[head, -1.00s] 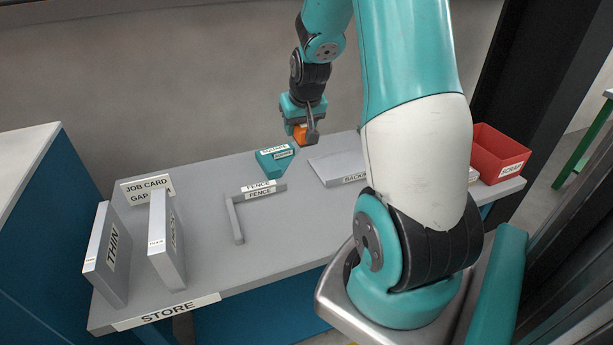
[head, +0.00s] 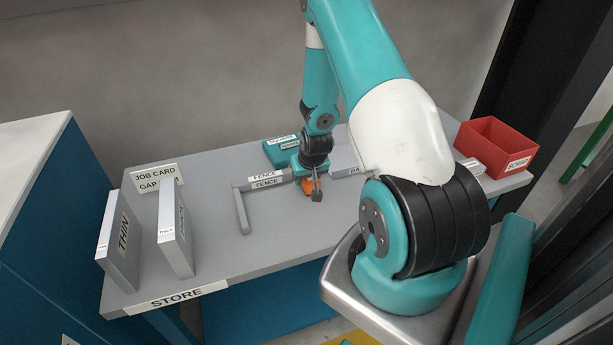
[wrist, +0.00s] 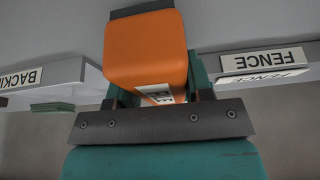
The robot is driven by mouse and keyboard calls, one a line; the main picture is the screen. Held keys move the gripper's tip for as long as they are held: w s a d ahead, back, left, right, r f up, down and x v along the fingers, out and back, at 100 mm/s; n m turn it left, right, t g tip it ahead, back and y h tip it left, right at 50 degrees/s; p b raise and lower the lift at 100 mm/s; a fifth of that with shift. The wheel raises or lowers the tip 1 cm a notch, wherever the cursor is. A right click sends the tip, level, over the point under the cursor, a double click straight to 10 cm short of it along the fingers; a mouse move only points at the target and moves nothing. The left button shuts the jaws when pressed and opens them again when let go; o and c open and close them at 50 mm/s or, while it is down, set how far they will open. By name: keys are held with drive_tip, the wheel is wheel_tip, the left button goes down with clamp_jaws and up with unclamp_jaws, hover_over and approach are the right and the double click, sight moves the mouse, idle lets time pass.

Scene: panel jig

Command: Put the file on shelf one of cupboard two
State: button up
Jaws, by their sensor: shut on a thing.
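My gripper (head: 312,188) is shut on an orange block-like thing (head: 308,186), held above the grey bench near the fence. In the wrist view this orange thing (wrist: 146,48) fills the space between the jaws, with a partly hidden white label (wrist: 160,94) and a dark end. I take it to be the file, but its label cannot be read in full. No cupboard marked two and no shelf one can be made out in these views.
The bench (head: 235,265) carries the L-shaped fence (head: 242,210), a teal square block (head: 280,152), the backing block (head: 345,160), and the upright thin (head: 120,240) and thick (head: 176,230) panels. A red scrap bin (head: 496,148) stands at the right. A blue cabinet (head: 45,215) stands left.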

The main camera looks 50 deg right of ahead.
drive_tip(key=shift+f, duration=0.25)
drive_tip(key=shift+f, duration=0.2)
drive_tip(key=o, duration=1.2)
drive_tip(key=shift+c, duration=0.2)
drive_tip(key=shift+r, duration=0.1)
